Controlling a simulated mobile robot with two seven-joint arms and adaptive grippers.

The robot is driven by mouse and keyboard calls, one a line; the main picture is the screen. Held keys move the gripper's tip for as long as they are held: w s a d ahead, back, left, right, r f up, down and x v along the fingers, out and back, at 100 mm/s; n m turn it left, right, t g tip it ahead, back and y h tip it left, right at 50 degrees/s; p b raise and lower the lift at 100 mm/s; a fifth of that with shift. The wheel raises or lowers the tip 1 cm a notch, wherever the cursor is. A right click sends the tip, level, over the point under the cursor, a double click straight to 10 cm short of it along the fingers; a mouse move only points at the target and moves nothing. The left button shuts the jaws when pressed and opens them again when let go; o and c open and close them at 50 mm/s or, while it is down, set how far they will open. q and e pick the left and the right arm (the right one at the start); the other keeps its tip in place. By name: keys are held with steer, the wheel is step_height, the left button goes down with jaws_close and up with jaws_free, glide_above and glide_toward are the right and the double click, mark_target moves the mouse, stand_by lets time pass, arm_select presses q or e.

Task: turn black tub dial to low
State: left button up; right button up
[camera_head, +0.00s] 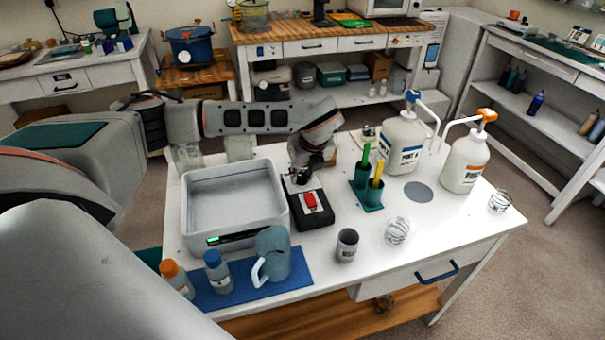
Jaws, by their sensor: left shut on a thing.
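A small black box (312,217) with a red switch on its top stands on the white worktable, just right of the large grey tub. I take it for the black tub. My left gripper (298,178) comes down over its far end from behind. Its fingertips are shut at the box's top, where the dial appears to be. The dial itself is hidden by the fingers, so I cannot read its setting. My right gripper is not in view.
The grey rectangular tub (186,215) has a green display. A blue mat (238,290) holds two bottles and a jug (272,255). A teal holder (367,193), a dark cup (347,245) and two pump bottles (404,140) stand to the right.

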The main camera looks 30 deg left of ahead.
arm_select(q)
steer(key=o, duration=1.1)
steer(key=shift+d+r, duration=0.1)
steer(key=shift+r, duration=0.05)
steer(key=v, duration=1.1)
steer(key=shift+r, duration=0.35)
steer(key=shift+d, duration=0.1)
